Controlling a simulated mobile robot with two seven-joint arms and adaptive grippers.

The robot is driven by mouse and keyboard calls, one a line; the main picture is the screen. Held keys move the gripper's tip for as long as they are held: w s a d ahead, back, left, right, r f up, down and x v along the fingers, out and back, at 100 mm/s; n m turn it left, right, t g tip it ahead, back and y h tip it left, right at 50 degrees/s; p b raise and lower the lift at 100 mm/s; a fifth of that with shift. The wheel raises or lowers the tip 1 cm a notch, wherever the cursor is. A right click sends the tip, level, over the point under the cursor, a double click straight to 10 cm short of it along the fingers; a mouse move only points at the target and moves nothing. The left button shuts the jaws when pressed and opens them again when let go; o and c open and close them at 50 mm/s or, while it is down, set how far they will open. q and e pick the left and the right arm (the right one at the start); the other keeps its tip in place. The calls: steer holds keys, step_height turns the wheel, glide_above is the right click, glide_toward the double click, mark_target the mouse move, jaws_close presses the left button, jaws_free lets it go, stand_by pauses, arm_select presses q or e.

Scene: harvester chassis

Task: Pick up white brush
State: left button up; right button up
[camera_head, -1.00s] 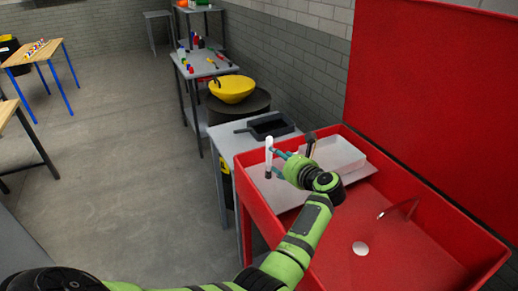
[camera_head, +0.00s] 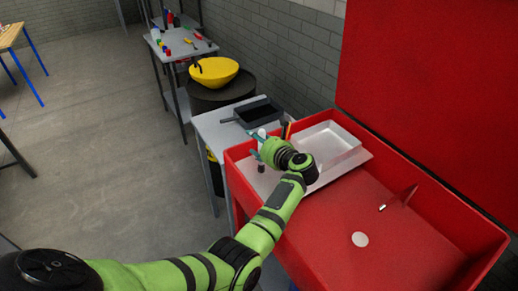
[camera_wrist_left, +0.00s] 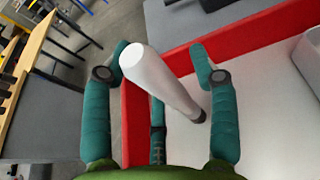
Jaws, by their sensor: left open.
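The white brush (camera_wrist_left: 162,82) stands upright in the left wrist view. Its rounded white end is toward the camera, and its dark end is lower down by the white surface. My left gripper (camera_wrist_left: 158,60) is open, with teal fingers on both sides of the brush. I cannot tell whether any finger touches it. In the head view the white top of the brush (camera_head: 262,133) shows beside my left gripper (camera_head: 257,145), at the left end of the red sink. The hand partly hides the brush there. My right gripper is not in view.
The red sink (camera_head: 335,245) has a raised rim and a tap (camera_head: 398,199). A white tray (camera_head: 328,148) sits on its left part. A dark pan (camera_head: 258,111) rests on the grey table behind. A yellow bowl (camera_head: 213,71) stands farther back.

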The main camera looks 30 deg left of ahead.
arm_select(q)
steer(key=shift+s+d+r, duration=0.15)
steer(key=shift+d+r, duration=0.05)
steer(key=shift+d, duration=0.05)
steer(key=c, duration=0.3)
steer(key=shift+s+d+r, duration=0.2)
steer(key=c, duration=0.7)
jaws_close()
steer(key=shift+w+a+f, duration=0.1)
steer(key=shift+a+f, duration=0.05)
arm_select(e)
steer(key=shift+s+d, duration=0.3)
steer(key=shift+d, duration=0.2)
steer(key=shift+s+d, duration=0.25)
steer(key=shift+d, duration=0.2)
